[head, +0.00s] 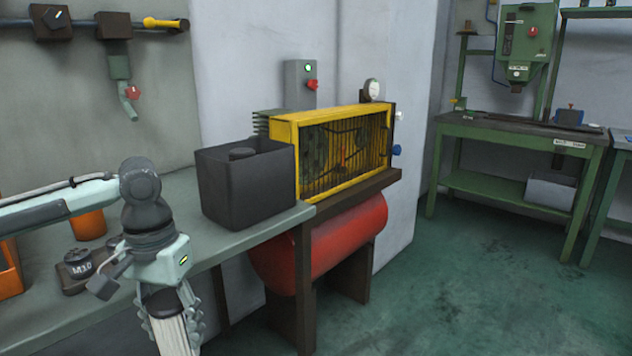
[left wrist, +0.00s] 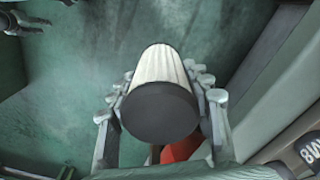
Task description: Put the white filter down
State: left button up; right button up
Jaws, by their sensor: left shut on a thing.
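The white filter (head: 170,318) is a pleated white cylinder. My left gripper (head: 172,308) is shut around it, and it hangs below the wrist at the front edge of the grey bench (head: 248,232). The lower end of the filter is cut off by the bottom of the head view. In the left wrist view the filter (left wrist: 160,66) sits between the two fingers of my left gripper (left wrist: 162,105), its dark round end cap towards the camera. Green floor shows behind it. My right gripper is not seen in the head view.
On the bench are a dark open box (head: 245,190) with a dark round thing inside, an orange cup (head: 88,224) and dark labelled pieces (head: 78,264). A yellow caged unit (head: 340,155) stands above a red tank (head: 330,240). The green floor (head: 450,290) at right is clear.

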pick_arm(q)
jog(key=d+f+n, duration=0.1)
jog(key=d+f, duration=0.3)
jog(key=f, duration=0.1)
jog(key=shift+n, duration=0.3)
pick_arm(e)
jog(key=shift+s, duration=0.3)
pick_arm(q)
jog(key=shift+d+f, duration=0.1)
jog(key=shift+d, duration=0.1)
jog(key=shift+a, duration=0.15)
